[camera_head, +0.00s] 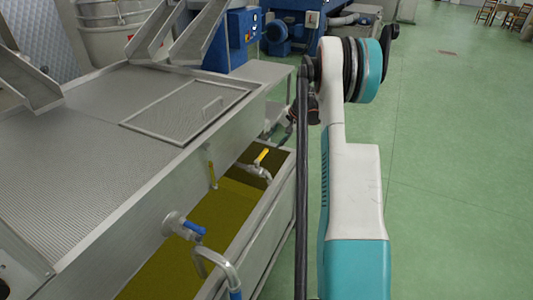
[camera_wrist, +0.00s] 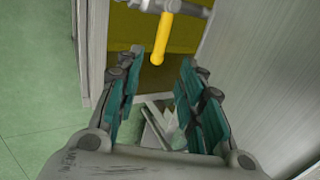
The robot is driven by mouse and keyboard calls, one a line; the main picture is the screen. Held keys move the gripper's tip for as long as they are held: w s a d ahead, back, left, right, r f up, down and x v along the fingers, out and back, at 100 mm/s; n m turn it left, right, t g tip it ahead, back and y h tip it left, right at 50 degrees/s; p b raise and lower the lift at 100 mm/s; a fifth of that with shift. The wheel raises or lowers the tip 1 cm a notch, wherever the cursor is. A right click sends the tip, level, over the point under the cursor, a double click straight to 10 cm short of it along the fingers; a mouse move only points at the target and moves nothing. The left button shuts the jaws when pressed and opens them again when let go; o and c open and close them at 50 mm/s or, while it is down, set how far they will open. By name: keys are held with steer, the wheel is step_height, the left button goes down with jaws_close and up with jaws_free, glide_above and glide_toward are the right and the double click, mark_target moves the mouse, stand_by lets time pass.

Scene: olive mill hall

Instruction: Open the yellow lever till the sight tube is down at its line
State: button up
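The yellow lever (camera_head: 262,156) sits on a metal valve over the trough of yellow-green oil, at the far part of the trough. In the wrist view the yellow lever (camera_wrist: 163,37) hangs from its pipe at the top centre. My gripper (camera_wrist: 161,61) is open and empty, with the lever's free end between or just beyond its fingertips; contact cannot be told. In the head view my arm mostly hides the gripper. A slim yellow upright (camera_head: 212,174), apparently the sight tube, stands against the tank wall. Its line is too small to see.
A blue-handled valve (camera_head: 190,226) sticks out of the tank nearer me, with a bent pipe (camera_head: 220,268) below it. The perforated tank top (camera_head: 100,155) lies left. The trough's rim (camera_head: 260,225) runs beside my arm. Green floor (camera_head: 450,180) is free at right.

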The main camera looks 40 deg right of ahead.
mark_target(264, 153)
steer(key=b+x, duration=0.2)
steer(key=x, duration=0.7)
steer(key=shift+w+f+b, duration=0.15)
steer(key=shift+f+b, duration=0.1)
steer(key=shift+b, duration=0.05)
jaws_close()
